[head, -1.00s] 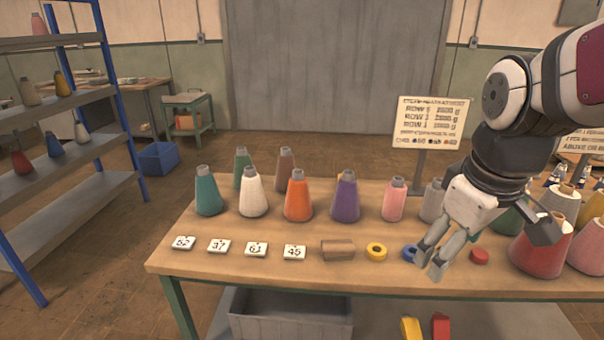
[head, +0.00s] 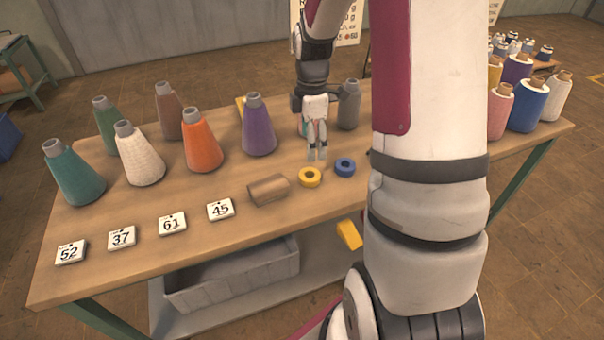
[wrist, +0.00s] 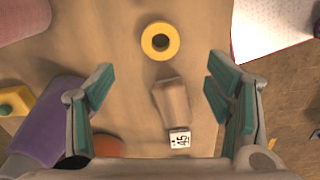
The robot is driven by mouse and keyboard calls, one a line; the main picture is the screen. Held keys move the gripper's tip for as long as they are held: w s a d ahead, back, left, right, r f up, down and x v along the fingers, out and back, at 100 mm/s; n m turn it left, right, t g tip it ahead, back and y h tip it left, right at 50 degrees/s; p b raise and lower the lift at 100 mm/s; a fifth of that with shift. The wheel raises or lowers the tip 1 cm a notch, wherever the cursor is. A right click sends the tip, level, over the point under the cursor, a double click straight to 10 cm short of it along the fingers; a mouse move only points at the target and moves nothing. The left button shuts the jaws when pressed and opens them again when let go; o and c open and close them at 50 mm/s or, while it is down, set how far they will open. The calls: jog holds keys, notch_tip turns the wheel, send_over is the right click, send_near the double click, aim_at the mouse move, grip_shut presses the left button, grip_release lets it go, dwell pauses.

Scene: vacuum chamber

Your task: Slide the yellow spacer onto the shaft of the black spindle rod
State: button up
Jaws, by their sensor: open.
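The yellow spacer (head: 301,178) is a flat ring lying on the wooden table. It also shows in the wrist view, top centre, with its dark hole facing up (wrist: 147,41). My gripper (head: 317,154) is open and empty, pointing down just behind the spacer in the head view. In the wrist view its two green-padded fingers (wrist: 160,68) are spread wide, and the spacer lies beyond the gap between them. I cannot make out the black spindle rod in any view; my arm covers part of the table.
A blue ring (head: 345,167) lies close right of the spacer, and a brown block (head: 269,190) close left. Number tags (head: 220,209) line the front. Purple (head: 258,128) and orange (head: 202,142) cones stand behind. A grey bin (head: 232,277) sits below.

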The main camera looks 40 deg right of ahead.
aim_at(310, 172)
notch_tip(310, 172, down, 11)
jog(key=shift+b, duration=0.3)
jog(key=c, duration=1.3)
